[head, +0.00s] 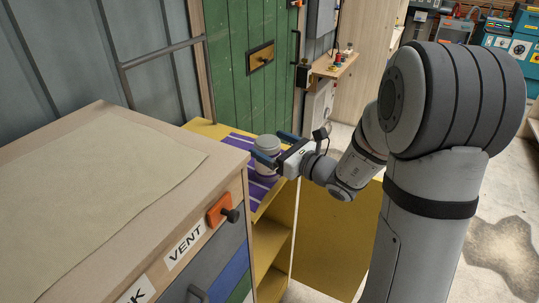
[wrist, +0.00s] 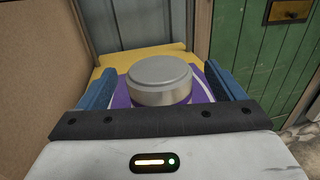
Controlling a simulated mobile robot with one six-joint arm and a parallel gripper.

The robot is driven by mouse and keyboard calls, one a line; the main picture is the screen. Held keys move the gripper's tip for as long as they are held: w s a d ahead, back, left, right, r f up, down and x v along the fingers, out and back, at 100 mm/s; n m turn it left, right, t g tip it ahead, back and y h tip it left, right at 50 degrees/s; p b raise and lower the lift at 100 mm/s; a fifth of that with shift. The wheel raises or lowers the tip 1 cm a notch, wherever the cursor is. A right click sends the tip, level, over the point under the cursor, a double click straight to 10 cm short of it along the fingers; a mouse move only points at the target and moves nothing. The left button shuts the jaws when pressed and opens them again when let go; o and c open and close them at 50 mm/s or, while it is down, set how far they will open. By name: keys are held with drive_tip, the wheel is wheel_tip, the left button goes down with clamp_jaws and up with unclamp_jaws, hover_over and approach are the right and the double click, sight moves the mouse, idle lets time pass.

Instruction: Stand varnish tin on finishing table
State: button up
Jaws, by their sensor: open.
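The varnish tin (head: 267,148), a short round grey tin with a lid, stands upright on a purple striped mat (head: 237,142) on top of a yellow cabinet (head: 205,128). My gripper (head: 269,148) is at the tin with its blue fingers on either side of it. In the wrist view the tin (wrist: 160,80) sits between the two open fingers (wrist: 163,88), with gaps on both sides. The tin's lower part is partly hidden by my gripper. Which surface is the finishing table is not labelled in view.
A wooden drawer cabinet (head: 120,121) with a beige sheet (head: 95,190) on top stands close at the left, with a VENT label (head: 185,244) and an orange-backed knob (head: 224,209). A green door (head: 250,70) is behind. The yellow cabinet's open door (head: 335,235) hangs below my arm.

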sight(262, 138)
drive_tip(key=x, duration=0.2)
drive_tip(key=shift+w+a+r, duration=0.15)
drive_tip(key=shift+a+r, duration=0.15)
drive_tip(key=shift+w+a+f+p, duration=0.1)
drive_tip(key=shift+w+a+p, duration=0.2)
drive_tip(key=shift+w, duration=0.1)
clamp_jaws()
idle(0.4)
